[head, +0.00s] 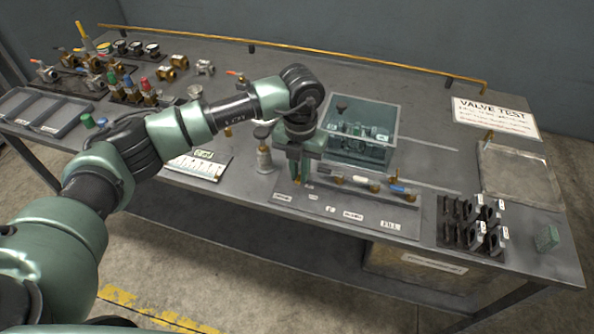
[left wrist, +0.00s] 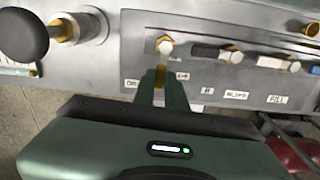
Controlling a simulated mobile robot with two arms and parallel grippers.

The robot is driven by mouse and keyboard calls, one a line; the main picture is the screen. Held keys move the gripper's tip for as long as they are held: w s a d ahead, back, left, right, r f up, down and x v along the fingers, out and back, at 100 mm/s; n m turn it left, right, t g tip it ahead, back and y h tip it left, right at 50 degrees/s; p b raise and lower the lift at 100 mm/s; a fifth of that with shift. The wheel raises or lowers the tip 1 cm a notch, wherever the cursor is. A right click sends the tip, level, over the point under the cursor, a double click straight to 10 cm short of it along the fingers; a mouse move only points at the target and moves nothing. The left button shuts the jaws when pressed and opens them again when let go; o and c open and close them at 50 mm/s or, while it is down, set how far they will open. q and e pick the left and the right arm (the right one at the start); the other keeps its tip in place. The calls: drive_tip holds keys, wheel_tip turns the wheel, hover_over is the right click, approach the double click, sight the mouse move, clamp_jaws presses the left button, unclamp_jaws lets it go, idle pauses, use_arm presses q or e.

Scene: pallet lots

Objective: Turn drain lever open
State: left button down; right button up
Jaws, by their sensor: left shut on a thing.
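My left gripper (head: 298,178) points down at the left end of the valve panel (head: 345,210) on the bench. In the left wrist view its fingers (left wrist: 161,82) are shut on a narrow brass-coloured lever (left wrist: 163,69), which I take as the drain lever. The lever runs from a brass nut (left wrist: 165,46) straight toward the gripper; most of its lower part is hidden between the fingers. Beside it on the panel are a white-handled valve (head: 346,178) and a blue-handled valve (head: 398,188). The label beside the fingers is hard to read. My right gripper is in neither view.
A clear tank (head: 362,130) stands just behind the panel. A hand pump with a dark knob (head: 264,150) stands close left of the gripper. Black clips (head: 470,225) stand at the right. Valves and fittings crowd the back left. The bench front edge is near.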

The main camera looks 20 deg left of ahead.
use_arm(q)
drive_tip(key=shift+w+d+r+n, duration=0.1)
drive_tip(key=shift+d+r+n, duration=0.05)
drive_tip(key=shift+n, duration=0.25)
drive_tip(key=c, duration=1.5)
unclamp_jaws()
drive_tip(key=shift+o, duration=0.2)
wheel_tip(320, 180, up, 8)
drive_tip(key=b, duration=0.2)
